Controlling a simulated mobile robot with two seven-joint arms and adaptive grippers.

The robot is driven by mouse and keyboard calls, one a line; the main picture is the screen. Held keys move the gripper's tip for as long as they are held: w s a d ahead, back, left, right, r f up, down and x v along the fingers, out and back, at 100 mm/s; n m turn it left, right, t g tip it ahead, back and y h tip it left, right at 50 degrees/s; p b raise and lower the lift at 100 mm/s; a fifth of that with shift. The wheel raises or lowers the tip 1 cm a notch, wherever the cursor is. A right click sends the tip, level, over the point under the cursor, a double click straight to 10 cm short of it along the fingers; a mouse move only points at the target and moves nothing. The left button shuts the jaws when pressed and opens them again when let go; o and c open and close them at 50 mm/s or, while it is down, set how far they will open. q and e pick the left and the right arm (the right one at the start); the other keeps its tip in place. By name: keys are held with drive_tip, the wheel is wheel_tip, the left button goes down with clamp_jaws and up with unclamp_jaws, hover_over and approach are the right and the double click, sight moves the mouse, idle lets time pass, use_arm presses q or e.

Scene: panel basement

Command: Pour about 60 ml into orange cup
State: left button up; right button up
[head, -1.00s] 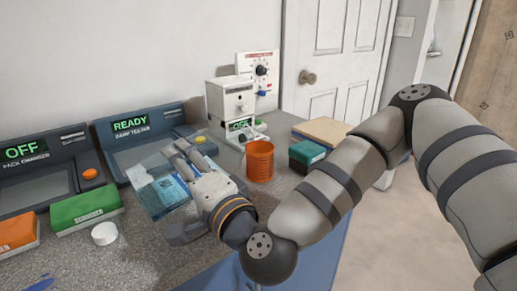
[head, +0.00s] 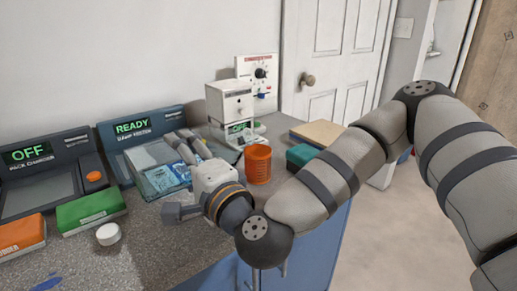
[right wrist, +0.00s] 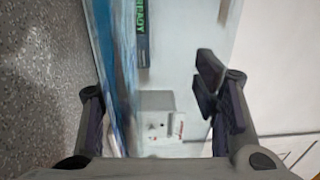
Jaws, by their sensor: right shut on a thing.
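The orange cup (head: 257,166) stands upright on the grey counter, in front of a white device. My right gripper (head: 183,146) is left of the cup and apart from it. It is shut on a clear container with blue in it or on it (head: 165,179), in front of the READY device. The hand and fingers partly hide this container, so its tilt and fill are unclear. In the right wrist view, the gripper's fingers (right wrist: 155,98) frame a blurred blue, see-through strip (right wrist: 122,60) near the left finger. My left gripper is not in view.
The READY device (head: 140,140) and OFF device (head: 40,170) line the wall. Green (head: 90,210) and orange (head: 22,236) boxes and a white round lid (head: 108,234) lie in front. A teal box (head: 301,156) is right of the cup. The counter's front middle is clear.

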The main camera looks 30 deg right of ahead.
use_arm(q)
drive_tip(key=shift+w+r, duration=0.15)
use_arm(e)
drive_tip(key=shift+r, duration=0.25)
use_arm(q)
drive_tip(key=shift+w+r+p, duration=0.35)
drive_tip(key=shift+p, duration=0.1)
use_arm(e)
drive_tip(key=shift+d+r+m, duration=0.15)
drive_tip(key=shift+r+m, duration=0.45)
drive_tip(key=shift+a, duration=0.2)
drive_tip(key=shift+a, duration=0.2)
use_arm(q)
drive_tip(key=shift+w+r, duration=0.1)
use_arm(e)
drive_tip(key=shift+a+r, duration=0.1)
drive_tip(key=shift+a, duration=0.1)
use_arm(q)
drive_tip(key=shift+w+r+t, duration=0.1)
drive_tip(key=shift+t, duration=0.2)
use_arm(e)
drive_tip(key=shift+r+m, duration=0.25)
drive_tip(key=shift+m, duration=0.05)
idle(1.2)
